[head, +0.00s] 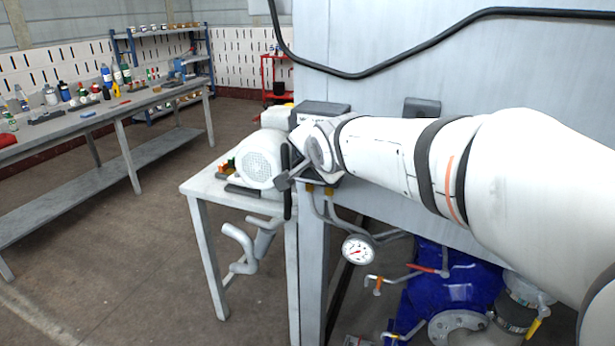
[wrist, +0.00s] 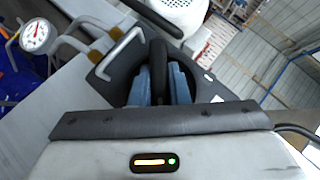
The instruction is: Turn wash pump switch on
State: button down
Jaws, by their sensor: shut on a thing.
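A dark switch box (wrist: 112,82) with a pale metal bar across it shows in the wrist view. A black switch handle (wrist: 158,62) stands out from it, between the blue finger pads of my gripper (wrist: 160,88). My gripper is shut on this handle. In the head view my gripper (head: 289,177) is at the corner of the large grey cabinet, and a black upright handle (head: 287,196) shows beside it. My wrist hides most of the switch box there. No label for the switch can be read.
A white motor (head: 260,160) sits on a small table (head: 203,187) just left of my gripper. The grey cabinet (head: 350,40) stands behind my arm. Below are a pressure gauge (head: 358,250), bent pipes and a blue pump (head: 455,280). A long workbench (head: 110,112) stands at left.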

jog(key=shift+f+h+b, duration=0.1)
jog(key=shift+h+b, duration=0.2)
jog(key=shift+b, duration=0.2)
jog(key=shift+n+g+h+b, duration=0.4)
jog(key=shift+n+g+h, duration=0.1)
jog(key=shift+h, duration=0.1)
jog(key=shift+r+n+g+h, duration=0.25)
jog(key=shift+n+g+h, duration=0.45)
jog(key=shift+h, duration=0.5)
jog(key=shift+n+g+h+p, duration=0.3)
jog(key=shift+n+h+p, duration=0.3)
jog(key=shift+h, duration=0.5)
jog(key=c, duration=1.4)
grip_release()
